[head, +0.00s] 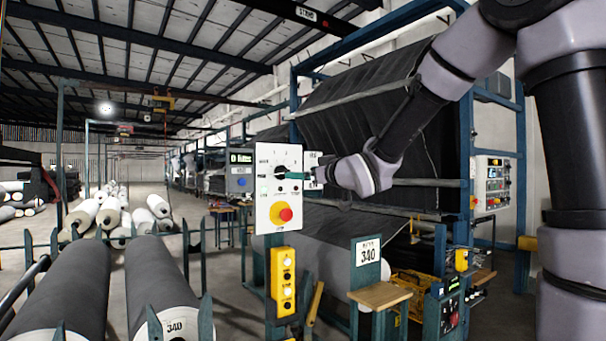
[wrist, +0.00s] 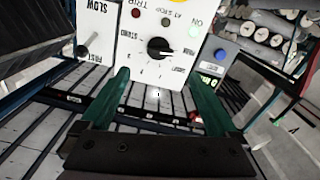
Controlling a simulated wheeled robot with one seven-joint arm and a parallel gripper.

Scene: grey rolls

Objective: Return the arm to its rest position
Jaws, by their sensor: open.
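My arm reaches in from the right in the head view, bent at its joints. My gripper (head: 292,175) is in front of a white control panel (head: 270,215), level with its black rotary knob (head: 280,172). In the wrist view my gripper (wrist: 164,77) has its two green fingers spread wide, with nothing between them. The knob (wrist: 158,48) shows upside down beyond the fingertips, apart from them. Whether a fingertip touches the panel cannot be told.
The panel carries a red stop button (head: 285,214); a yellow button box (head: 284,280) hangs below. A second box with a blue button (head: 241,182) stands behind. Grey rolls (head: 160,290) lie at left. A rolling machine (head: 350,120) stands behind my arm.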

